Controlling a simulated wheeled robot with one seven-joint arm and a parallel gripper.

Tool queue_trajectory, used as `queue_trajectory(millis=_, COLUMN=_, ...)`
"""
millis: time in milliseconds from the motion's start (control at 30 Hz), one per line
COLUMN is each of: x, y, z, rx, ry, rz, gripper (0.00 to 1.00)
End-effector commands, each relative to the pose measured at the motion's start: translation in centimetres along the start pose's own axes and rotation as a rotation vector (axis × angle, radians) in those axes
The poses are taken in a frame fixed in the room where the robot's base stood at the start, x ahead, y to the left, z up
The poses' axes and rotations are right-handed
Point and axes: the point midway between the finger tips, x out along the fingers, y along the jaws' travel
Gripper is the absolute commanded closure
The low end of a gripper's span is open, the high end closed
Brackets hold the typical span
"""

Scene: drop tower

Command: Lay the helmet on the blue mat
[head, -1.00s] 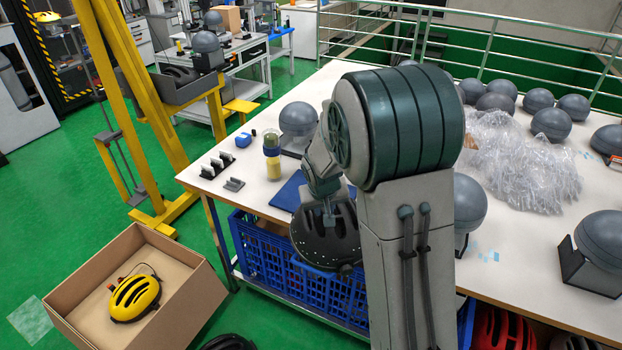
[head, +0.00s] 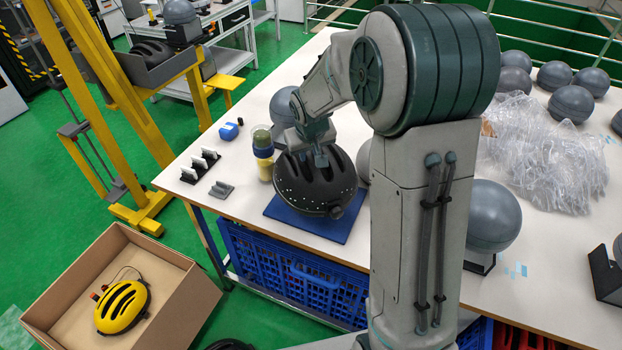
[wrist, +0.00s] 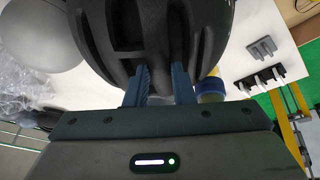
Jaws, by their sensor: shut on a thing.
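The black helmet (head: 318,184) is in my gripper (head: 320,160), over the blue mat (head: 335,226) on the white table. From the head view I cannot tell whether the helmet touches the mat or hangs just above it. The helmet hides the middle of the mat; its front and right parts show. In the wrist view my gripper (wrist: 160,85) has its two fingers closed on part of the black helmet (wrist: 205,40), which fills the upper middle.
Small holders (head: 201,165) stand near the left edge. A clear plastic heap (head: 545,140) and several headforms lie right. A cardboard box (head: 120,290) with a yellow helmet is on the floor.

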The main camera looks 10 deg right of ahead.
Motion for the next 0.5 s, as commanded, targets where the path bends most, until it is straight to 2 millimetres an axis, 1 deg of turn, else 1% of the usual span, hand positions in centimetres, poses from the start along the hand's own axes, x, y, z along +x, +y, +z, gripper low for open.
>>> queue_trajectory(millis=33, x=0.9, y=-0.1, z=0.4, rx=-0.001, ry=-0.004, rz=0.000, gripper=1.00)
queue_trajectory(millis=100, x=1.8, y=-0.2, z=0.8, rx=-0.001, ry=-0.002, rz=0.000, gripper=1.00)
queue_trajectory(millis=267, x=3.2, y=-0.3, z=1.3, rx=0.000, ry=0.000, rz=0.001, gripper=1.00)
queue_trajectory(millis=400, x=5.1, y=-0.7, z=2.0, rx=-0.002, ry=-0.001, rz=0.000, gripper=1.00)
queue_trajectory(millis=500, x=6.1, y=-0.8, z=2.4, rx=-0.002, ry=0.000, rz=0.000, gripper=1.00)
